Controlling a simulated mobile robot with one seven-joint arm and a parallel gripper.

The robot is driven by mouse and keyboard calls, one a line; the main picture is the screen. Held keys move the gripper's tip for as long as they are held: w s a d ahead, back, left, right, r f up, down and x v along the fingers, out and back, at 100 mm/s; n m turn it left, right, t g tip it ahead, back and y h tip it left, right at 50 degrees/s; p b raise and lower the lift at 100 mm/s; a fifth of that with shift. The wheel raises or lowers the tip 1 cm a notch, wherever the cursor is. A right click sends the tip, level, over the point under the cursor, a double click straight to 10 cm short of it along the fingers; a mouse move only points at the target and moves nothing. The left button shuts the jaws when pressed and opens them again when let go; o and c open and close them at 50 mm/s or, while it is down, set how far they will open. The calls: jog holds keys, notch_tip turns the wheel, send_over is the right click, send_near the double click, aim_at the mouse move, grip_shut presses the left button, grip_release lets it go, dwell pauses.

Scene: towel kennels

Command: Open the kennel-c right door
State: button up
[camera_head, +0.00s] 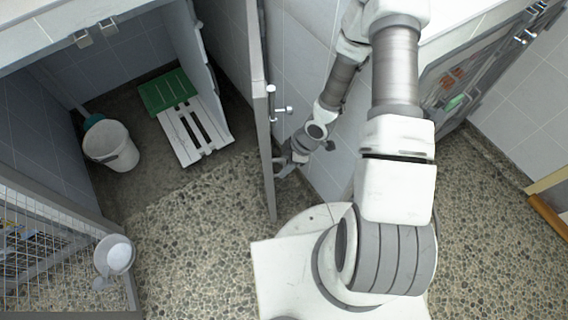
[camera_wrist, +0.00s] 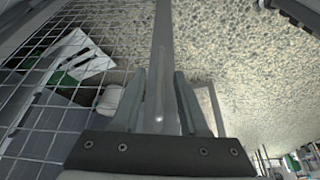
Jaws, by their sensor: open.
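A grey kennel door (camera_head: 263,130) stands nearly edge-on in the head view, swung out from the kennel front, with a latch handle (camera_head: 281,108) on its right face. No label shows to confirm that it is kennel-c's right door. My gripper (camera_head: 284,170) is beside the door's lower part, on its right side. In the wrist view my gripper (camera_wrist: 160,76) is open, with its two fingers on either side of the door's grey frame bar (camera_wrist: 163,40). Wire mesh (camera_wrist: 60,115) spreads left of the bar. I cannot tell whether the fingers touch the bar.
The kennel holds a white bucket (camera_head: 110,146) and a slatted green-and-white bed (camera_head: 193,131). A mesh door (camera_head: 45,240) with a bowl (camera_head: 114,256) stands at lower left. A tiled wall (camera_head: 305,65) is right of the door. Pebbled floor (camera_head: 190,235) between the doors is clear.

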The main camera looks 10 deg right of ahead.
jog(key=p+v, duration=1.2)
dwell(0.3)
